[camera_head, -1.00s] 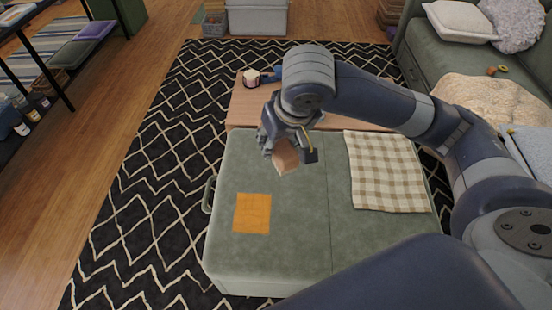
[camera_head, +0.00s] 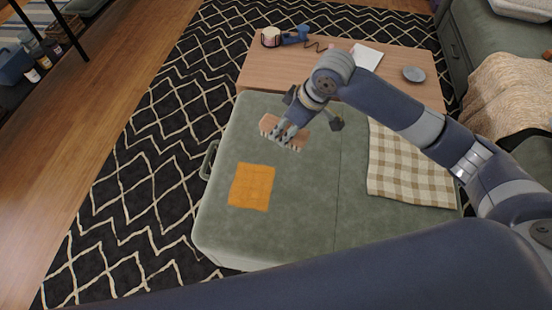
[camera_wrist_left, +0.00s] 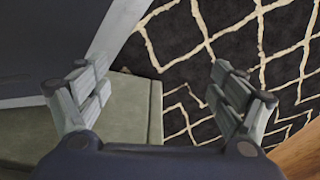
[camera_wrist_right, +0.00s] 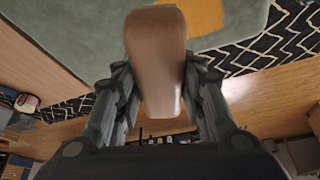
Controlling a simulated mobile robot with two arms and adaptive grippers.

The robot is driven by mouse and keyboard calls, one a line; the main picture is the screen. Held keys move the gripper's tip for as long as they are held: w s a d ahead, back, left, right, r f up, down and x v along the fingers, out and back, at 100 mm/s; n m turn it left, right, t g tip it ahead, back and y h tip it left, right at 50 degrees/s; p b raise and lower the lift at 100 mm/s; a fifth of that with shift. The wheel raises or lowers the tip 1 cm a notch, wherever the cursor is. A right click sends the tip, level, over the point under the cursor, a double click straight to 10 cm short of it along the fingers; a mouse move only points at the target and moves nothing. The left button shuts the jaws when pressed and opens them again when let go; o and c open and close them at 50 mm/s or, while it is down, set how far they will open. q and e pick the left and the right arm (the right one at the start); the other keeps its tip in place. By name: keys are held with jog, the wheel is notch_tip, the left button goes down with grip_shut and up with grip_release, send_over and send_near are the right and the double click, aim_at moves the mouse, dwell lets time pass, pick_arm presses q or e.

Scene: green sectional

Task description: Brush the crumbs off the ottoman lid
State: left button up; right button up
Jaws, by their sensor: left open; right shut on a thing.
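The green ottoman lid (camera_head: 300,225) fills the middle of the head view. My right gripper (camera_head: 284,133) is over its far left part, shut on a wooden brush (camera_head: 293,130) with pale bristles pointing down. The brush also shows between the fingers in the right wrist view (camera_wrist_right: 158,50). I cannot tell whether the bristles touch the lid. I cannot make out any crumbs. An orange cloth (camera_head: 251,187) lies flat on the lid, nearer than the brush. My left gripper (camera_wrist_left: 156,85) is open and empty in the left wrist view, over the rug and an ottoman edge.
A checked throw (camera_head: 405,170) covers the lid's right side. A wooden table (camera_head: 335,62) behind the ottoman bears a jar (camera_head: 270,37), a blue object (camera_head: 295,36), white paper (camera_head: 367,57) and a grey disc (camera_head: 413,74). A handle (camera_head: 209,160) sticks out at the ottoman's left.

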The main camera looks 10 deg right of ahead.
pick_arm(q)
jog(key=w+d+r+t+b, duration=0.1)
jog(key=w+r+b, duration=0.75)
jog(key=r, duration=0.25)
pick_arm(e)
jog(key=f+n+b, duration=0.1)
jog(key=f, duration=0.5)
jog(key=w+a+f+n+g, duration=0.1)
jog(key=f+n, duration=0.1)
jog(key=f, duration=0.5)
jog(key=a+f+n+b, duration=0.1)
jog(key=f+n, duration=0.1)
jog(key=f, duration=0.4)
jog(key=shift+w+f+g+y+b, duration=0.2)
jog(key=shift+w+g+y+b, duration=0.1)
jog(key=shift+g+y, duration=0.1)
pick_arm(q)
jog(key=w+v, duration=0.3)
jog(key=v, duration=0.9)
jog(key=shift+s+r+t, duration=0.3)
jog(key=shift+r+t, duration=0.05)
jog(key=shift+t, duration=0.05)
pick_arm(e)
jog(key=shift+f, duration=0.1)
pick_arm(q)
jog(key=shift+f+b, duration=0.3)
jog(key=shift+b, duration=0.2)
pick_arm(e)
jog(key=shift+f, duration=1)
jog(key=shift+a, duration=0.2)
